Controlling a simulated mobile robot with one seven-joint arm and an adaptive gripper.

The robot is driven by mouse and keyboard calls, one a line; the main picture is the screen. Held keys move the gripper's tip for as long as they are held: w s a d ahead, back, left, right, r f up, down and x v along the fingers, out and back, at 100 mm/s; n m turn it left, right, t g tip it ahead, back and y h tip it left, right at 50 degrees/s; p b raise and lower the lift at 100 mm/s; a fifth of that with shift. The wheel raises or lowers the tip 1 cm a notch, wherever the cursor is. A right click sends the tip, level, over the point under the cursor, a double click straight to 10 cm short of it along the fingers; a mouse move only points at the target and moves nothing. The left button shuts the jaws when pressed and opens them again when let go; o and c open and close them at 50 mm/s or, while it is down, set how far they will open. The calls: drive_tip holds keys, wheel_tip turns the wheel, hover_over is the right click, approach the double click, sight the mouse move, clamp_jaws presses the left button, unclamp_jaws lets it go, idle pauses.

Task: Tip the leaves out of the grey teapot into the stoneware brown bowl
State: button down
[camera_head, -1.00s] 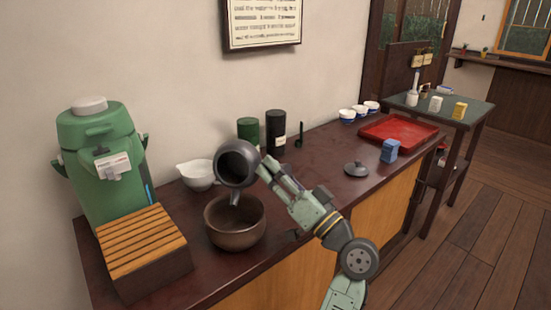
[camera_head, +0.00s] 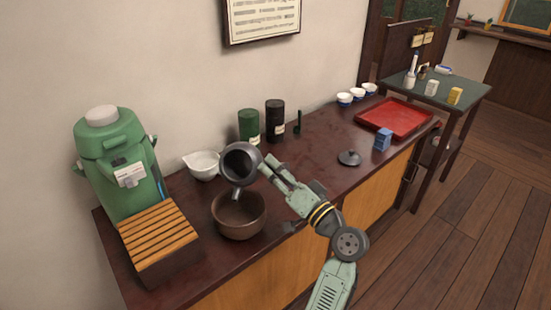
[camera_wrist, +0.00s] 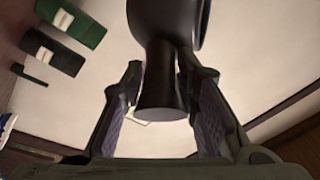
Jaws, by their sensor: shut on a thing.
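The grey teapot (camera_head: 240,162) is tilted on its side above the stoneware brown bowl (camera_head: 238,218), its opening facing the camera and its spout pointing down toward the bowl. My gripper (camera_head: 270,168) is shut on the teapot's handle, coming from the right. In the wrist view the handle (camera_wrist: 161,85) lies between my two fingers and the dark teapot body (camera_wrist: 168,20) is above it. The bowl stands upright on the dark counter. I see no leaves in the bowl or falling. The teapot's dark lid (camera_head: 349,157) lies apart on the counter.
A green dispenser (camera_head: 118,165) and a slatted wooden box (camera_head: 157,240) stand left of the bowl. A white pouring bowl (camera_head: 202,165), a green canister (camera_head: 249,126) and a black canister (camera_head: 275,121) stand behind. A blue box (camera_head: 382,139) and red tray (camera_head: 394,117) are right.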

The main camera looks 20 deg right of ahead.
drive_tip(key=shift+w+d+r+m+g+h+p, duration=0.1)
drive_tip(key=shift+r+m+g+h+p, duration=0.35)
drive_tip(key=shift+m+p, duration=1.05)
drive_tip(key=shift+f+g, duration=0.3)
drive_tip(key=shift+g, duration=0.15)
drive_tip(key=m+g, duration=0.2)
drive_tip(key=shift+f+m+h, duration=0.25)
drive_tip(key=shift+m+h, duration=0.05)
drive_tip(key=shift+h, duration=0.05)
drive_tip(key=m+g, duration=0.1)
drive_tip(key=f+m+g, duration=0.1)
drive_tip(key=shift+s+g, duration=0.2)
drive_tip(key=shift+g, duration=0.2)
